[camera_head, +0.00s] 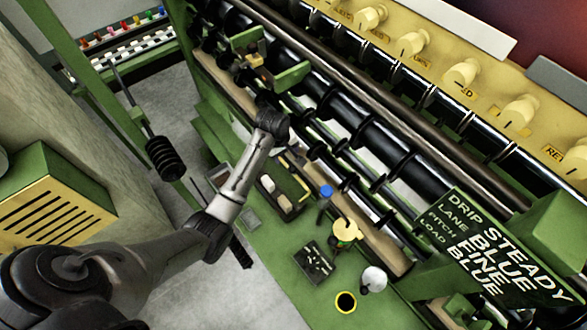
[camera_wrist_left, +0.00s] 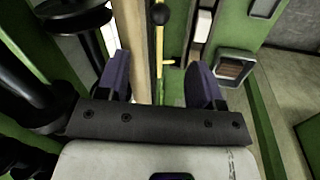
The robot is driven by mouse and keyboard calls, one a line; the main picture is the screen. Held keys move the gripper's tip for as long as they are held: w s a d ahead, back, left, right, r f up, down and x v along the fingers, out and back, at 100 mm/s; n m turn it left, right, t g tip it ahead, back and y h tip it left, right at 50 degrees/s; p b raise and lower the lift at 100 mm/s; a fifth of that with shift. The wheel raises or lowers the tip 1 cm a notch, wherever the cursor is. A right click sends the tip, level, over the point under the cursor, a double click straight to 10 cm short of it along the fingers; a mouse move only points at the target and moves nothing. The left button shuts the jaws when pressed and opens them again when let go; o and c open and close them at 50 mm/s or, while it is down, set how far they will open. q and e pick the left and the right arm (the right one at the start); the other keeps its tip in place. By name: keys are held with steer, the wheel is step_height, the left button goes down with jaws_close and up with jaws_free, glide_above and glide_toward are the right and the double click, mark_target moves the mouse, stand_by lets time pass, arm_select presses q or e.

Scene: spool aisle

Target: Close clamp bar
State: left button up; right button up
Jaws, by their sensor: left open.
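In the left wrist view, my left gripper (camera_wrist_left: 162,62) is open, with purple pads on its two fingers. A thin yellow rod (camera_wrist_left: 160,48) with a black ball knob (camera_wrist_left: 160,15) lies between the fingers in the picture, with clear space on both sides. It looks like part of the clamp bar, but I cannot be sure. A tan strip (camera_wrist_left: 138,35) runs beside it. In the head view, my left wrist reaches the machine's near edge and hides the fingertips. A yellowish piece (camera_head: 254,61) sits by a green bracket (camera_head: 292,75) just beyond. My right gripper does not show.
Long black rollers (camera_head: 340,95) with dark discs run along the machine. Grey floor (camera_head: 180,110) is open at left, beside a green slatted box (camera_head: 50,215).

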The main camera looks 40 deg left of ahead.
mark_target(292, 168)
arm_select(q)
steer(key=f, duration=0.4)
steer(key=w+f+b, duration=0.1)
steer(key=f, duration=0.4)
steer(key=w+d+f, duration=0.1)
steer(key=f, duration=0.3)
steer(key=shift+w+f, duration=0.15)
steer(key=shift+w, duration=0.1)
steer(key=shift+c, duration=0.4)
jaws_close()
